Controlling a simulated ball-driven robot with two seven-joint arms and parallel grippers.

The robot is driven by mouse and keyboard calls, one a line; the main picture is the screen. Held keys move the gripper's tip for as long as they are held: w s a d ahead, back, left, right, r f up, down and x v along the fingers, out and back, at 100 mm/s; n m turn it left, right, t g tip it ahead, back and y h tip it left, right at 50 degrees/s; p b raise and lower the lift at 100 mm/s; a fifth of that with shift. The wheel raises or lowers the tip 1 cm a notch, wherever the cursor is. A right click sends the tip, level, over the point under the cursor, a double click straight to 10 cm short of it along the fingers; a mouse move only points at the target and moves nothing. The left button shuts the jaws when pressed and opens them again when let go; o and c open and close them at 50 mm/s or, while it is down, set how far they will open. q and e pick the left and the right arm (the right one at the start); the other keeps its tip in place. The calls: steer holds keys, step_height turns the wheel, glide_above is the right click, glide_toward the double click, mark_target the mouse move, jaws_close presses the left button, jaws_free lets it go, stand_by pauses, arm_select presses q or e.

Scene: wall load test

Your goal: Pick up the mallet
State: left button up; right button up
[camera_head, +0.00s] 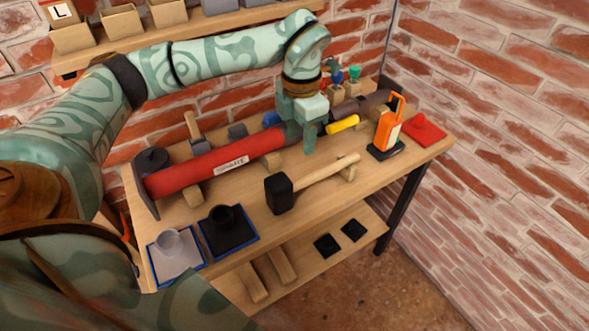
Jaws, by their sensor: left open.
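The mallet (279,194) lies on the wooden workbench (232,187), with a black block head toward the front. Its pale wooden handle points to the back right, and a small wooden block supports the handle near its end. My left gripper (304,137) points down above the bench, behind and above the mallet's handle, and looks apart from it. It is open, with nothing seen between its fingers. It partly hides the red tool and things behind it. My right gripper is not in view.
A long red tool (200,172) lies on blocks behind the mallet. An orange device (388,130) and a red pad (424,131) stand at the right. Two blue-edged trays (205,259) sit at the front left. A brick wall (510,100) closes the right side.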

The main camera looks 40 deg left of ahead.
arm_select(q)
steer(key=b, duration=0.2)
glide_above(300, 181)
step_height(300, 181, down, 6)
steer(key=shift+s+f, duration=0.1)
step_height(300, 181, down, 4)
steer(key=shift+a+f, duration=0.1)
steer(key=shift+a, duration=0.05)
steer(key=shift+f+b, duration=0.15)
steer(key=shift+b, duration=0.15)
step_height(300, 181, down, 5)
steer(key=shift+r+b, duration=0.1)
steer(key=shift+b, duration=0.7)
jaws_close()
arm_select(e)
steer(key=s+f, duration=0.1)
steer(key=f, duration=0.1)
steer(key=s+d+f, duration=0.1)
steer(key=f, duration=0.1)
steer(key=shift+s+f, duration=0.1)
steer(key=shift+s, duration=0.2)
